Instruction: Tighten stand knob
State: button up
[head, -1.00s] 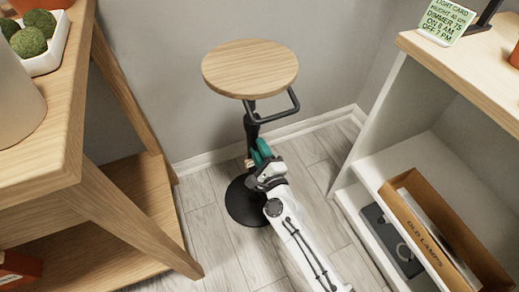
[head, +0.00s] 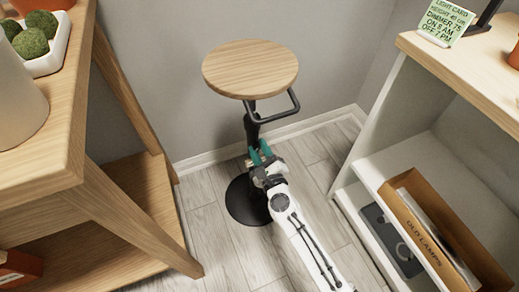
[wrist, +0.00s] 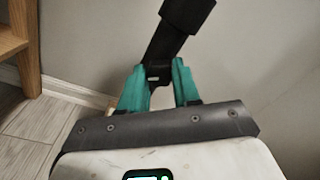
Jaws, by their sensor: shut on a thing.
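The plant stand has a round wooden top (head: 250,69), a dark post (head: 252,128) with a bent black handle bar (head: 279,108), and a round black base (head: 246,201) on the floor. My gripper (head: 260,153) reaches the post below the top, its teal fingers on either side of a small dark part at the post. In the wrist view the fingers (wrist: 158,76) stand upright at the dark post (wrist: 181,28). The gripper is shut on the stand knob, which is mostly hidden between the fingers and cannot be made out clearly.
A wooden shelf unit (head: 125,207) stands at the left, with a white dish (head: 52,51) of green balls on top. At the right a white shelf (head: 395,150) holds a box labelled old lamps (head: 424,237) and a light card (head: 446,20). Floor is clear between.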

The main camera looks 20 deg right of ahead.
jog(key=shift+f, duration=0.15)
jog(key=o, duration=1)
jog(key=shift+o, duration=0.2)
jog(key=shift+s, duration=0.1)
jog(key=s, duration=1)
jog(key=shift+s+a, duration=0.25)
jog(key=shift+s, duration=0.05)
jog(key=shift+f, duration=0.1)
